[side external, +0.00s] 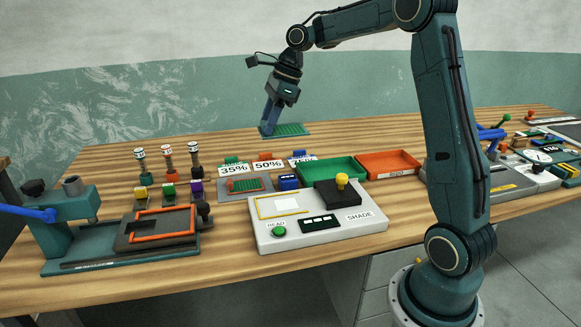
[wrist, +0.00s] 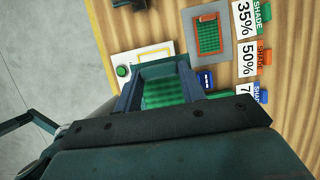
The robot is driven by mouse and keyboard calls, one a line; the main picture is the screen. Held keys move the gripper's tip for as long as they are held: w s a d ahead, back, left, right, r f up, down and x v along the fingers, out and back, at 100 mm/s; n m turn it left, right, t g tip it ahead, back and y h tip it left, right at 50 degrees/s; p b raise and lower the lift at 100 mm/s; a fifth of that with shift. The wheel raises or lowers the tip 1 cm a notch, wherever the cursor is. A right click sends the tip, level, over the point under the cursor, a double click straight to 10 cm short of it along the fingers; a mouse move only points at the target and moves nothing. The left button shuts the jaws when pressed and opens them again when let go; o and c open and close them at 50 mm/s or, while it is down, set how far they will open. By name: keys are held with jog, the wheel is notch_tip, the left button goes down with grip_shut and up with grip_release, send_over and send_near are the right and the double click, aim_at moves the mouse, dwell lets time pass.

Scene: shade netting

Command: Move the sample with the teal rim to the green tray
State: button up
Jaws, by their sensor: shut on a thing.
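The sample with the teal rim (side external: 290,129), a flat green net panel, is at the fingertips of my gripper (side external: 269,127) toward the back of the table. In the wrist view the sample (wrist: 165,92) lies between the fingers, which are shut on it; it appears raised, covering part of the meter behind it. The green tray (side external: 333,159) stands empty in the middle of the table, nearer the camera and to the right of the sample.
An orange tray (side external: 388,153) adjoins the green one. A grey mat (side external: 224,190) holds an orange-rimmed green net. The white shade meter (side external: 300,238) stands in front. Cards, a blue block (side external: 289,182), several stamps and a teal press (side external: 62,225) stand left. The back left is clear.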

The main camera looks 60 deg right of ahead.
jog(key=s+d+f, duration=0.1)
jog(key=s+d, duration=0.1)
jog(key=d, duration=0.9)
jog(key=s+d+f, duration=0.2)
jog(key=d, duration=1)
jog(key=shift+s+f, duration=0.2)
jog(key=shift+f, duration=0.1)
jog(key=shift+f, duration=0.15)
notch_tip(320, 180, down, 16)
jog(key=shift+r, duration=0.25)
jog(key=shift+f, duration=2.1)
